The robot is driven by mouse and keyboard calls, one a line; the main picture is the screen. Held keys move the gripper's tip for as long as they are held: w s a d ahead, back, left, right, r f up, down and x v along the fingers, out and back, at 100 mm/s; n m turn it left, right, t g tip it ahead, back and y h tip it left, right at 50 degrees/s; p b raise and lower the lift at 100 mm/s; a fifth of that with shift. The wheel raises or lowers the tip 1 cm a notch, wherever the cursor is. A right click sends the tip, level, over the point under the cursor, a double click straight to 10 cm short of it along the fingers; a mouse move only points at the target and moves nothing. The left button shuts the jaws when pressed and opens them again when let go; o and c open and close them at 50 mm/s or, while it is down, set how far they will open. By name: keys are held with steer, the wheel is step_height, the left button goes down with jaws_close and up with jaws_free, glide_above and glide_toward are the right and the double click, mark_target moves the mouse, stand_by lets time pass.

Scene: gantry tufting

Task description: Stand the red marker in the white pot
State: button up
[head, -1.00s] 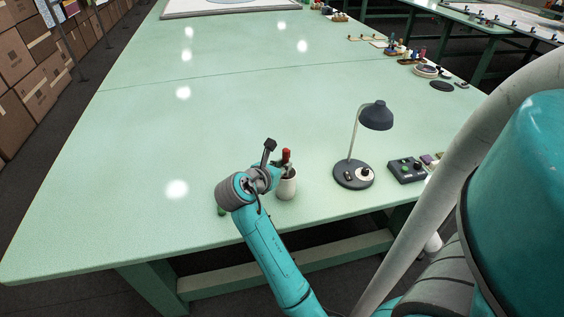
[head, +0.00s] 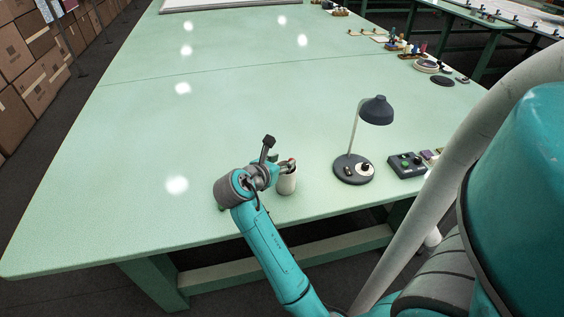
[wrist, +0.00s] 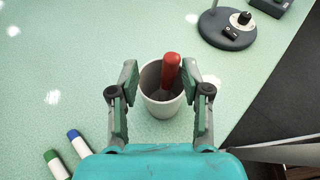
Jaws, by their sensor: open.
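The red marker (wrist: 170,70) stands inside the white pot (wrist: 156,111), leaning a little, with its upper end above the rim. The pot stands upright on the green table, and it also shows in the head view (head: 287,184). My gripper (wrist: 160,76) is open, with one finger on each side of the pot's mouth and the marker between them. The right finger is close to the marker; I cannot tell if they touch. In the head view my gripper (head: 283,168) hides most of the marker.
A blue marker (wrist: 78,143) and a green marker (wrist: 55,163) lie on the table left of the pot. A desk lamp (head: 353,170) and a control box (head: 407,165) stand to the right.

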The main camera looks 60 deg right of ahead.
steer(key=v, duration=1.1)
steer(key=shift+a, duration=0.2)
stand_by(0.5)
steer(key=s+a+f+m+t+y, duration=0.2)
steer(key=s+a+f+t+y, duration=0.15)
steer(key=a+f+t, duration=0.4)
steer(key=s+a+f+m+t+y, duration=0.1)
steer(key=s+a+f+t+y, duration=0.25)
steer(key=a+f, duration=0.65)
steer(key=s+a+m+t+y, duration=0.3)
steer(key=s+a+m+y, duration=0.25)
steer(key=s+a, duration=0.35)
steer(key=s+a+r+m+t, duration=0.1)
steer(key=s+r+m, duration=0.6)
steer(key=s+m, duration=0.1)
steer(key=shift+s+r+m+t+y, duration=0.25)
steer(key=shift+s+m+t+y, duration=0.15)
steer(key=shift+s+y, duration=0.1)
